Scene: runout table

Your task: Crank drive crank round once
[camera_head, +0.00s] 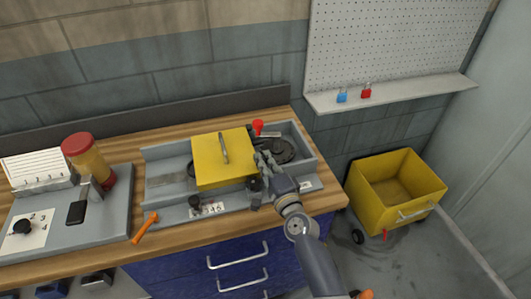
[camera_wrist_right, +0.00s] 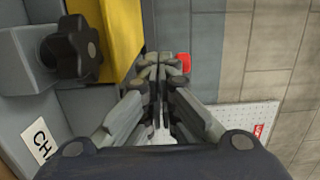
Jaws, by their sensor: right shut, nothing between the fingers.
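A grey runout unit (camera_head: 165,152) stands on the wooden bench with a yellow box-shaped cover (camera_head: 208,163) over its middle. A dark round disc (camera_head: 284,151) lies in its right bay. A small red piece (camera_head: 257,126) stands behind my right gripper; a red piece also shows beyond the fingertips in the wrist view (camera_wrist_right: 184,62). I cannot tell which part is the drive crank. My right gripper (camera_head: 262,160) is between the yellow cover and the disc. Its fingers (camera_wrist_right: 160,62) are shut with nothing between them. My left gripper is not in view.
Black knobs sit on the unit's front (camera_head: 195,201) (camera_head: 254,184); a black lobed knob (camera_wrist_right: 75,47) is close in the wrist view. An orange-handled tool (camera_head: 145,226) lies in front. A yellow cart (camera_head: 398,190) stands right; a pegboard shelf (camera_head: 400,94) holds locks.

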